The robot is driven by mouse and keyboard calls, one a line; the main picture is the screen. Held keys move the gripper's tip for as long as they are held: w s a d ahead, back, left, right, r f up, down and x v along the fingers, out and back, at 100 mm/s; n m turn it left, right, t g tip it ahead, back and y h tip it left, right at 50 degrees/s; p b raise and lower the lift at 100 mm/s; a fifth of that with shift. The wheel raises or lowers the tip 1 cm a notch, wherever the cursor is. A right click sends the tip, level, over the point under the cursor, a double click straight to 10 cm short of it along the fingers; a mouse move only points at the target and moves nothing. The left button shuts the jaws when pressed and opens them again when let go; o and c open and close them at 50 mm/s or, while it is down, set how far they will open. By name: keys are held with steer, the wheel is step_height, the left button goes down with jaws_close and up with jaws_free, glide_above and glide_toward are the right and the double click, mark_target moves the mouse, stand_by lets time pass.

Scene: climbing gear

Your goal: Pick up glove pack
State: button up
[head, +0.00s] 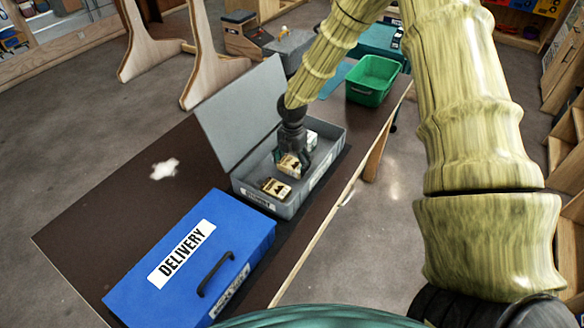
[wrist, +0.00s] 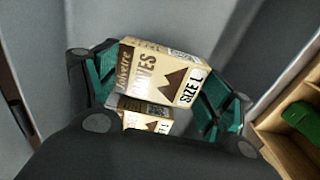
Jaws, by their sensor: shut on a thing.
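A tan and white glove pack (wrist: 160,72), marked "GLOVES" and "SIZE L", sits between the two green-padded fingers of my gripper (wrist: 155,85) in the wrist view. In the head view my gripper (head: 295,158) reaches down into an open grey box (head: 240,185), shut on this glove pack (head: 289,166). A second similar pack (head: 276,188) lies in the box, nearer its front left end. A pack also shows below the held one in the wrist view (wrist: 145,122). I cannot tell how far the held pack is above the box floor.
The grey box's raised lid (head: 240,110) stands at its left side. A shut blue box (head: 190,262) marked "DELIVERY" is in front of it on the dark table (head: 95,225). A green bin (head: 372,82) stands at the far end. A pale item (head: 312,137) is behind my gripper.

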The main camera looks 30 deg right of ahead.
mark_target(292, 163)
steer(key=shift+r+b, duration=0.9)
steer(key=shift+r, duration=3)
